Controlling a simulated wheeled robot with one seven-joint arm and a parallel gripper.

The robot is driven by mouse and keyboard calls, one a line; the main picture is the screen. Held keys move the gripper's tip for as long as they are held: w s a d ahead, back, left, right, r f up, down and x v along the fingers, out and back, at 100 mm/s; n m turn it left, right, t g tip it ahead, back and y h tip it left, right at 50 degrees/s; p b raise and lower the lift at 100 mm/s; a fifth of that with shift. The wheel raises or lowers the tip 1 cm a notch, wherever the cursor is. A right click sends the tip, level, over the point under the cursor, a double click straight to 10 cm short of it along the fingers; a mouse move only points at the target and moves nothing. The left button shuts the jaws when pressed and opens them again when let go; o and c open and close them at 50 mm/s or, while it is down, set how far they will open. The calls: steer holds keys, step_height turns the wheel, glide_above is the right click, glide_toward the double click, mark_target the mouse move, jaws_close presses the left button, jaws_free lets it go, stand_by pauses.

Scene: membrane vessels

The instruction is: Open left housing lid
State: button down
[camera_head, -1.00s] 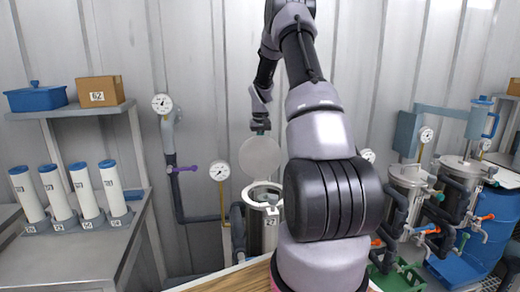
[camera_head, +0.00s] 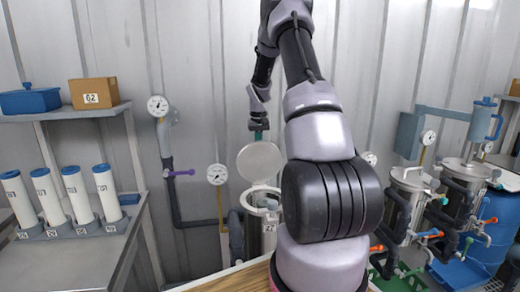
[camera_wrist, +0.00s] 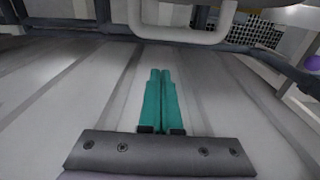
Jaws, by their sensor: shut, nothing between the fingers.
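The left housing (camera_head: 269,238) stands mostly hidden behind my arm, with its pale ring rim (camera_head: 252,203) showing. Its round grey lid (camera_head: 260,161) stands up, tilted, at the back of the rim, so the top is uncovered. My gripper (camera_head: 258,134) points down just above and behind the lid's upper edge. Whether it touches the lid cannot be told. In the wrist view its teal fingers (camera_wrist: 160,95) are closed together with nothing between them. A pale curved bar (camera_wrist: 185,37) crosses the top of that view; I cannot tell what it belongs to.
A gauge (camera_head: 217,174) and a purple-handled valve (camera_head: 181,172) are on pipes left of the housing. A metal bench (camera_head: 60,262) with several white cartridges is at left. Other steel vessels (camera_head: 408,195) stand at right. The wall (camera_head: 215,60) is close behind my gripper.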

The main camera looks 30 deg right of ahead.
step_height(320, 180, up, 10)
steer(key=s, duration=0.1)
steer(key=shift+s+a, duration=0.3)
steer(key=shift+s, duration=0.1)
